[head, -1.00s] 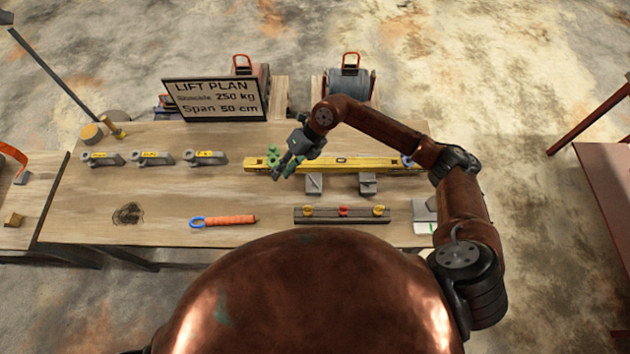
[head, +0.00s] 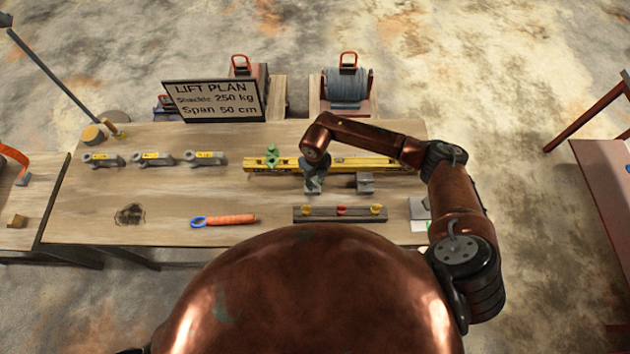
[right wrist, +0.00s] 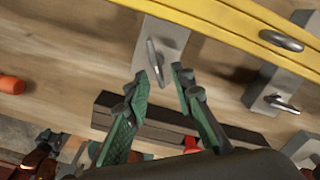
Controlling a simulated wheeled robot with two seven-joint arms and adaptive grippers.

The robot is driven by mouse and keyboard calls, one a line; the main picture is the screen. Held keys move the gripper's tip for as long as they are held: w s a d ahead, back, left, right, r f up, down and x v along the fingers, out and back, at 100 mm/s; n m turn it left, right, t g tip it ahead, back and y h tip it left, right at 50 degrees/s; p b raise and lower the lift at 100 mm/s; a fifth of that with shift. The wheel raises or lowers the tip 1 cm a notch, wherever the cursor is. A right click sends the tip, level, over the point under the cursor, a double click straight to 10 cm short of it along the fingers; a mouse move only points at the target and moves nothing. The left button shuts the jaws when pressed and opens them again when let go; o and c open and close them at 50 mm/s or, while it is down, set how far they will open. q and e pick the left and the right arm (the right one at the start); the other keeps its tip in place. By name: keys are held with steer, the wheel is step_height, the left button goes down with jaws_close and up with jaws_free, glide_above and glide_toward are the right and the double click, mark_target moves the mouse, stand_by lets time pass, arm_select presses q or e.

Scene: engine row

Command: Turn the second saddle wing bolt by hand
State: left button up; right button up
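A yellow beam (head: 380,163) lies along the table, with two grey saddles on its near side. My right gripper (head: 314,180) is over the left saddle in the head view and hides most of it. In the right wrist view the gripper (right wrist: 160,73) is open. The left saddle's upright metal wing bolt (right wrist: 152,58) stands just ahead of the fingertips, roughly between them; no grip on it shows. The right saddle (head: 366,184) has its own wing bolt (right wrist: 278,102), clear of the gripper. My left gripper is not in view.
A dark rack (head: 340,215) with yellow and red pieces lies in front of the saddles. A green shackle (head: 272,155) is at the beam's left end. An orange-handled tool (head: 230,219) and several grey shackles (head: 205,158) lie left. The sign (head: 215,100) stands behind.

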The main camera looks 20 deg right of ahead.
jaws_close()
stand_by(0.3)
steer(key=shift+m, duration=0.3)
